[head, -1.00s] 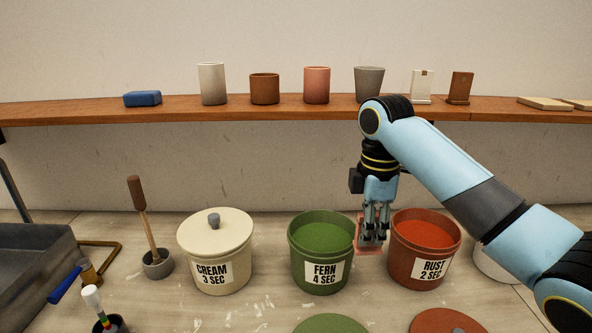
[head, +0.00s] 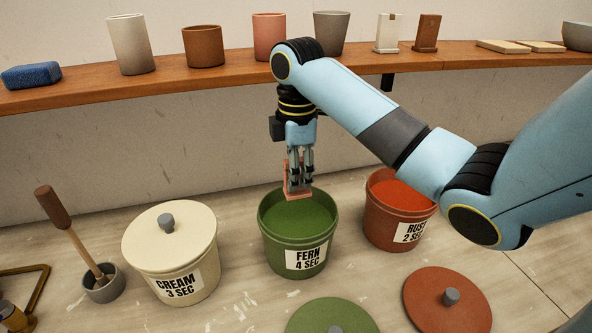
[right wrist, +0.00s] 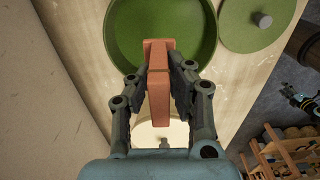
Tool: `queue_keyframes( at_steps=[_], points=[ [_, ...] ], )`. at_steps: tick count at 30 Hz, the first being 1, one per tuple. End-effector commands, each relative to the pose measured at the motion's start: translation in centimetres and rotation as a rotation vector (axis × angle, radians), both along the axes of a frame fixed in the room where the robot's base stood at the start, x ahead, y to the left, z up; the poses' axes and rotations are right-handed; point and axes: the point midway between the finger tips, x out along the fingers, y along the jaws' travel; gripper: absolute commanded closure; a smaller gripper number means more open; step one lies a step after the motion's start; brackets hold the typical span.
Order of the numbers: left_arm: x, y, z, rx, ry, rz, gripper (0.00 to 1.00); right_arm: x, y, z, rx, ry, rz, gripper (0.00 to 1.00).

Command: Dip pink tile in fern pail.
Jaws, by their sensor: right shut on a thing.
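The fern pail (head: 299,257) is a green bucket labelled "FERN 4 SEC", open and filled with green glaze. My right gripper (head: 299,178) is shut on the pink tile (head: 290,186). The tile hangs over the back part of the fern pail's mouth. In the right wrist view the tile (right wrist: 159,80) stands between the fingers of the gripper (right wrist: 158,78), with the green pail (right wrist: 190,45) beyond it. I cannot tell whether its lower end touches the glaze. My left gripper is not in view.
The lidded cream pail (head: 188,279) stands left of the fern pail, the open rust pail (head: 385,228) right. A green lid (head: 310,318) and a rust lid (head: 425,299) lie in front. A shelf (head: 185,76) with cups and tiles runs behind.

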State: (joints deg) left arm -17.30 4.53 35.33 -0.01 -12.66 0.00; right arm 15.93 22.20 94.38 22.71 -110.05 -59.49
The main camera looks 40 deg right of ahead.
Motion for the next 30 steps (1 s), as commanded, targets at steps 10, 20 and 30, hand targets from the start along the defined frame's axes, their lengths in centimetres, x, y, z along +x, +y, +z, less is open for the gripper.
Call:
queue_keyframes(
  at_steps=[10,20,30],
  points=[
    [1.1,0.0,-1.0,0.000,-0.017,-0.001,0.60,0.0,0.0,-4.4,0.000,0.001,-0.001,1.00],
    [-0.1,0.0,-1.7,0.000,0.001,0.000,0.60,0.0,0.0,-6.8,-0.001,0.000,0.000,1.00],
    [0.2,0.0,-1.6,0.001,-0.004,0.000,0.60,0.0,0.0,-7.0,0.000,-0.001,0.000,1.00]
  ],
)
